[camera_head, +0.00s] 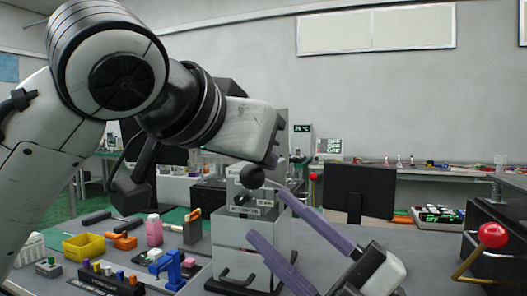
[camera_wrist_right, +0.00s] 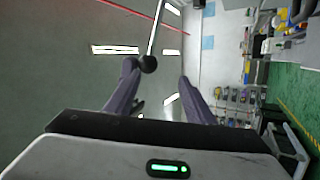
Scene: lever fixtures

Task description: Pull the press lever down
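A grey metal box fixture (camera_head: 240,236) with a small label stands on the table in the middle of the head view. A black ball knob (camera_head: 252,176) sits at its top; the wrist view shows the knob (camera_wrist_right: 148,63) on a thin pale rod (camera_wrist_right: 155,28). My right gripper (camera_head: 262,211) is open, its purple fingers reaching toward the fixture. In the wrist view the knob is close to the left fingertip of my right gripper (camera_wrist_right: 156,72); I cannot tell whether they touch.
A red-knobbed lever (camera_head: 492,235) stands on a dark fixture at the right edge. Another red knob (camera_head: 313,177) shows behind the box. A yellow bin (camera_head: 84,247), a pink bottle (camera_head: 154,230) and a blue clamp-like part (camera_head: 175,268) crowd the left.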

